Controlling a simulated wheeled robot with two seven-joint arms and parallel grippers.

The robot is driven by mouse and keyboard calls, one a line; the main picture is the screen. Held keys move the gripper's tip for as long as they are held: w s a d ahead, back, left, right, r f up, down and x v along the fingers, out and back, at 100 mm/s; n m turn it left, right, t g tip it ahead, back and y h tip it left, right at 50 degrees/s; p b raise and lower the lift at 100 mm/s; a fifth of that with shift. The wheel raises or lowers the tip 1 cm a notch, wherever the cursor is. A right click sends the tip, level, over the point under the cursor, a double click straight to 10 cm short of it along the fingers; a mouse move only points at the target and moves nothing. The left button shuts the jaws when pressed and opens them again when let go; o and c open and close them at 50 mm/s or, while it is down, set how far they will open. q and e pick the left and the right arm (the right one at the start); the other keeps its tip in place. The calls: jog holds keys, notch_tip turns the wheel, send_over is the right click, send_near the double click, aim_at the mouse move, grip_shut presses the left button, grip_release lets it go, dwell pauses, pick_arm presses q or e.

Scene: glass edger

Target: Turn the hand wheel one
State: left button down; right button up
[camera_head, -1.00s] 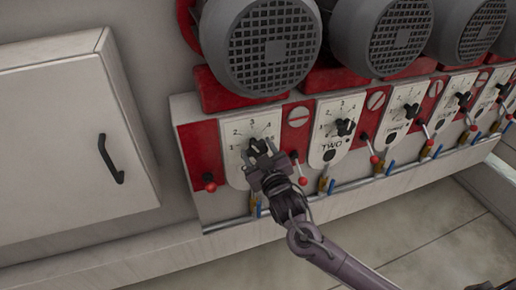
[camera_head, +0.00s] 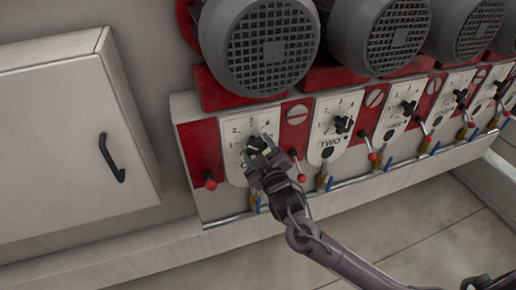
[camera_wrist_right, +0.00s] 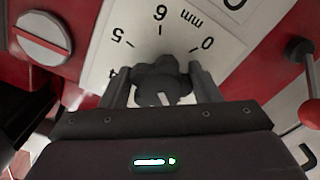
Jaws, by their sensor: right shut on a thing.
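Hand wheel one is a small black lobed knob (camera_head: 257,143) on the leftmost white dial plate (camera_head: 236,130) in the head view. In the right wrist view the knob (camera_wrist_right: 160,78) sits in front of a dial with the numbers 5, 6 and 0 and "mm". My right gripper (camera_head: 262,152) reaches up to it from below. In the wrist view its two fingers (camera_wrist_right: 162,88) stand on either side of the knob, shut on it. The fingers and palm hide part of the dial. My left gripper does not show.
More dials run to the right, the nearest marked TWO (camera_head: 332,142). Red-knobbed levers (camera_head: 300,177) stand close to my right gripper. Grey motors (camera_head: 262,45) overhang the panel. A cabinet (camera_head: 70,130) is at the left. The floor below is clear.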

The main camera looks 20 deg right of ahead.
jog(key=o, duration=1)
jog(key=s+b, duration=0.2)
jog(key=s, duration=0.5)
jog(key=shift+s+b, duration=0.35)
jog(key=shift+s, duration=0.05)
jog(key=shift+d, duration=0.1)
